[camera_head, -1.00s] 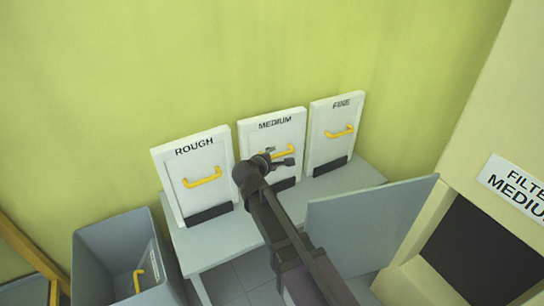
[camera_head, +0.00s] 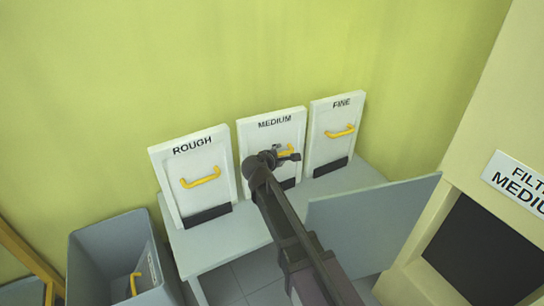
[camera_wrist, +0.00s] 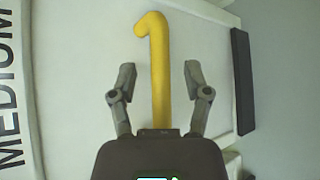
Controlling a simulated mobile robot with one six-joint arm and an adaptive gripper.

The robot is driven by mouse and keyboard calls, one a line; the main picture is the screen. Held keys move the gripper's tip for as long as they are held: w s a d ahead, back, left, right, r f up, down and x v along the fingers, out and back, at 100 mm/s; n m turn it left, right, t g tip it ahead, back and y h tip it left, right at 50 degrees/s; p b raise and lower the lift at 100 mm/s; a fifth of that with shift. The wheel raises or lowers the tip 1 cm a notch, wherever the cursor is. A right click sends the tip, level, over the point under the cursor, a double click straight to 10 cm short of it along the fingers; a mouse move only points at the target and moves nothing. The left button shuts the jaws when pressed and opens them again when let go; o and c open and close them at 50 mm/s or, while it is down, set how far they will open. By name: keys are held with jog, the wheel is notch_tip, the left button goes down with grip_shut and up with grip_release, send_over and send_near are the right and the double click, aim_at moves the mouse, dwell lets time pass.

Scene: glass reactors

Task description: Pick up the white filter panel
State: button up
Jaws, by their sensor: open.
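Three white filter panels lean upright on a table against the wall, labelled ROUGH (camera_head: 194,166), MEDIUM (camera_head: 252,137) and FINE (camera_head: 330,112). Each has a yellow handle and a dark strip at its foot. My gripper (camera_head: 282,155) is in front of the MEDIUM panel and hides part of its yellow handle (camera_head: 287,150). In the wrist view my gripper (camera_wrist: 160,80) is open, with one finger on each side of the yellow handle (camera_wrist: 159,70). The fingers stand apart from the handle. The MEDIUM panel (camera_wrist: 75,75) fills the background, with its label at the left.
A grey bin (camera_head: 84,262) at the lower left holds a panel with a yellow handle (camera_head: 136,283). The grey table (camera_head: 215,248) carries the panels. At the right, an open grey door (camera_head: 372,226) stands beside a cabinet (camera_head: 490,100) with a dark opening (camera_head: 484,252) and a sign (camera_head: 517,183).

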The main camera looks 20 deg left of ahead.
grip_shut()
jog(key=shift+r, duration=0.2)
dwell(0.5)
notch_tip(320, 180, up, 18)
jog(key=p, duration=1.8)
jog(key=shift+f, duration=0.2)
jog(key=s+d+r+p, duration=0.3)
jog(key=s+d, duration=0.8)
jog(key=shift+d, duration=0.15)
dwell(1.9)
jog(key=shift+s+r, duration=0.1)
